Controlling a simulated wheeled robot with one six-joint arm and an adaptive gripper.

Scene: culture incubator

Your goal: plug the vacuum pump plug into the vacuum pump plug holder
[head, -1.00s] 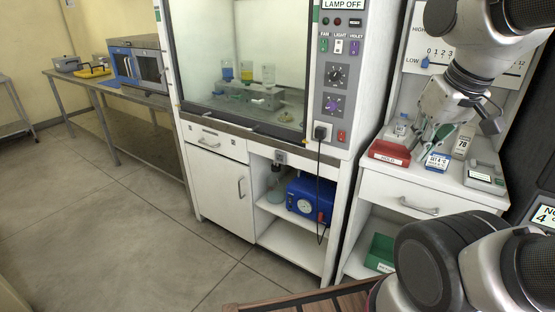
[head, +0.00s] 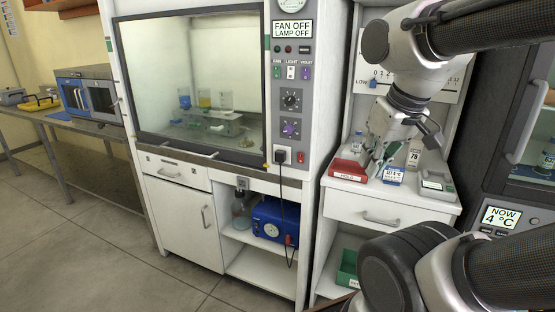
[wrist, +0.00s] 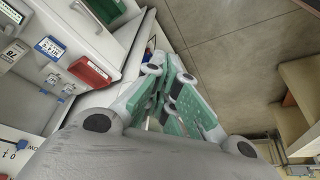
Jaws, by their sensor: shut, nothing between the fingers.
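The vacuum pump (head: 275,221) is a blue box with a round dial, on the shelf in the open cabinet below the fume hood. A black cord (head: 281,195) hangs in front of it. The cord's upper end has a dark vacuum pump plug (head: 280,158) at a white socket-like holder (head: 288,152) on the hood's front post. I cannot tell whether the plug is fully seated. My gripper (head: 374,169) is shut and empty, above the white side counter, right of the plug and apart from it. Its green-padded fingers (wrist: 175,100) fill the middle of the wrist view.
A green bin (head: 347,268) stands below. A dark fridge (head: 500,185) is at right. Floor is clear at lower left.

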